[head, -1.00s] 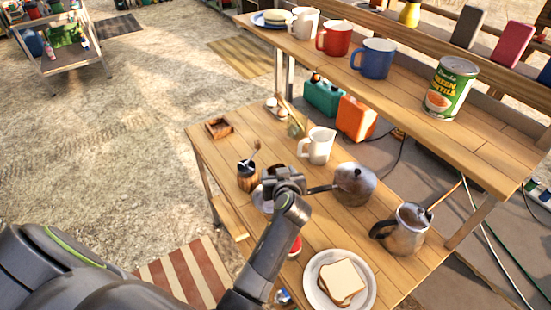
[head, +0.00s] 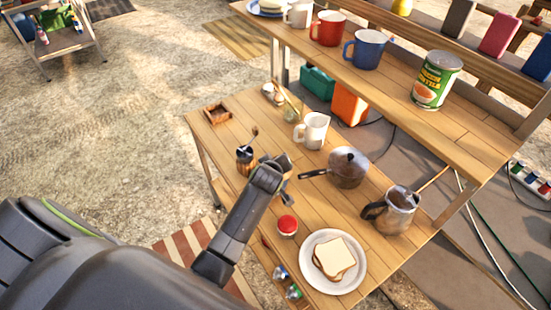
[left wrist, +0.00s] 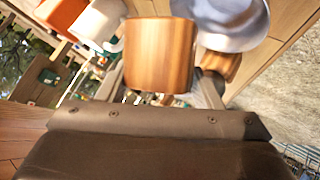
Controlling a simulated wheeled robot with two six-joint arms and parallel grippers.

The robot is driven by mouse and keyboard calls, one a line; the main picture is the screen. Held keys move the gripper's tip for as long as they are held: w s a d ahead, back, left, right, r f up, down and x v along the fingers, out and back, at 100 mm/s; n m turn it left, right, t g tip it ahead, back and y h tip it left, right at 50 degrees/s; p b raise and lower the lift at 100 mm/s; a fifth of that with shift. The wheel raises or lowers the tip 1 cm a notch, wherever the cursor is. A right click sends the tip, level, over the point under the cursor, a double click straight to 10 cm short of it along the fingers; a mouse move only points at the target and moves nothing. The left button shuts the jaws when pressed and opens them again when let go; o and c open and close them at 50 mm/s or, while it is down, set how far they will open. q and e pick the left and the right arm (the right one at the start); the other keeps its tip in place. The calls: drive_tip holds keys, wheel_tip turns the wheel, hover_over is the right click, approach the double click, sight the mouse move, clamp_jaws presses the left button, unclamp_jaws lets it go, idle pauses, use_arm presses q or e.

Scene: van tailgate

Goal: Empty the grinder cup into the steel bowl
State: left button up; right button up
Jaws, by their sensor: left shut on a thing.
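The cup's inside and contents do not show there. The steel bowl (left wrist: 235,22) appears beside the cup in that view, apart from it or overlapping it; I cannot tell the gap. Another wooden piece (left wrist: 222,66) shows just below the bowl. In the head view, my gripper and forearm hide most of the bowl. My right gripper is out of view.
Close by are a cream pitcher (head: 312,131), a lidded pan (head: 347,168) with its handle towards my gripper, a steel pot (head: 392,212), a red-lidded jar (head: 287,226) and a sandwich plate (head: 310,282). A shelf (head: 400,92) overhangs the table's far side.

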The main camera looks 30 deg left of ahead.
use_arm(q)
drive_tip(key=shift+a+f+n+h+b, duration=0.3)
drive_tip(key=shift+f+n+h, duration=0.2)
drive_tip(key=shift+h, duration=0.4)
drive_tip(key=shift+f+n+h+b, duration=0.2)
drive_tip(key=shift+n+h+b, duration=0.1)
drive_tip(key=shift+h+b, duration=0.3)
drive_tip(key=shift+a+f+n+h+b, duration=0.2)
drive_tip(key=shift+f+n+h+b, duration=0.15)
drive_tip(key=shift+h+b, duration=0.45)
drive_tip(key=shift+a+f+n+h+b, duration=0.15)
drive_tip(key=shift+n+h+b, duration=0.45)
drive_tip(key=shift+b, duration=0.65)
drive_tip(key=shift+h, duration=0.3)
drive_tip(key=shift+a+n, duration=0.15)
drive_tip(key=shift+n, duration=0.1)
drive_tip(key=shift+a+f+n+h, duration=0.2)
drive_tip(key=shift+f+n+h, duration=0.1)
drive_tip(key=shift+h, duration=0.4)
drive_tip(key=h+b, duration=0.1)
drive_tip(key=n+h+b, duration=0.1)
drive_tip(key=shift+a+f+t+b, duration=0.15)
drive_tip(key=shift+a+t+b, duration=0.1)
drive_tip(key=shift+t+b, duration=0.05)
drive_tip(key=shift+a+r+n+h+b, duration=0.15)
drive_tip(key=shift+r+n+h+b, duration=0.05)
drive_tip(key=shift+n+h+b, duration=0.5)
